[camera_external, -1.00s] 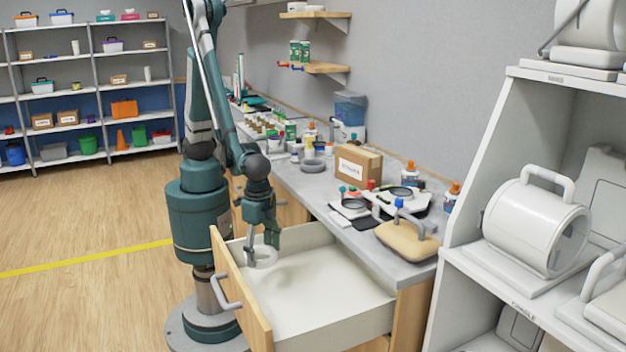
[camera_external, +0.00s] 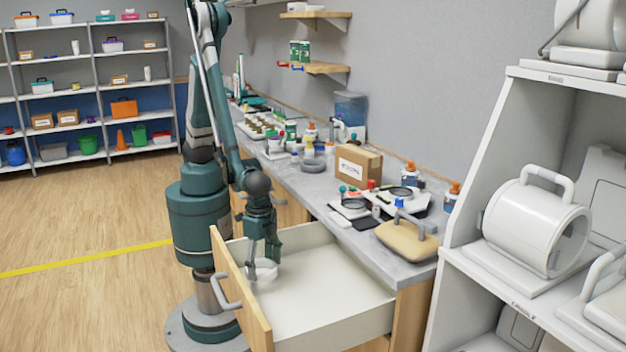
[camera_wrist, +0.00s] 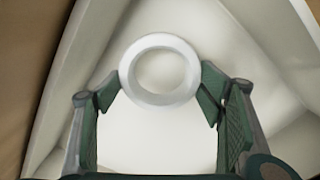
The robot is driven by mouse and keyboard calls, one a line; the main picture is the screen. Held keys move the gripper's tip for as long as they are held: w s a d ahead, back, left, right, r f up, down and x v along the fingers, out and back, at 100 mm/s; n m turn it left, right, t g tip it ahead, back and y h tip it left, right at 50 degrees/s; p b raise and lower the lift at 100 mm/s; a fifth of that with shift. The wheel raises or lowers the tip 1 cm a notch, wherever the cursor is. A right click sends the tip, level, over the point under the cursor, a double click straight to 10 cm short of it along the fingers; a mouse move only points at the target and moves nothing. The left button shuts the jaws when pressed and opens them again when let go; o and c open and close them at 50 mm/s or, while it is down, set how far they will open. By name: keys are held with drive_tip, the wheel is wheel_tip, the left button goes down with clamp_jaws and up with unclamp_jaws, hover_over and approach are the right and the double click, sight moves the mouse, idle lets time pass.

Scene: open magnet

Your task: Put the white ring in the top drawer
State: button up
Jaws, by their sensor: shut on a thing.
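The white ring (camera_wrist: 127,76) is between the two fingertips of my gripper (camera_wrist: 160,82) in the wrist view, with a fingertip at each side of it. In the external view the ring (camera_external: 262,270) hangs at the fingertips of my gripper (camera_external: 263,258), inside the open drawer (camera_external: 335,318). The drawer is pulled well out from under the counter, with a wooden front and a pale interior. My gripper points down into its left part and is shut on the ring. I cannot tell whether the ring touches the drawer's floor.
The drawer's wooden front (camera_external: 240,290) with a grey handle (camera_external: 226,292) stands close on the left of my gripper. The grey counter (camera_external: 325,205) above holds a cardboard box (camera_external: 358,165) and several tools. The rest of the drawer is empty.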

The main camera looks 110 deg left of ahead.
drive_tip(key=shift+f, duration=0.4)
drive_tip(key=shift+f+b, duration=0.55)
drive_tip(key=shift+f, duration=1.3)
drive_tip(key=shift+f, duration=0.15)
drive_tip(key=o, duration=1)
drive_tip(key=shift+r, duration=0.2)
drive_tip(key=shift+r+p, duration=1.45)
drive_tip(key=shift+r, duration=4.5)
drive_tip(key=shift+a+r, duration=0.1)
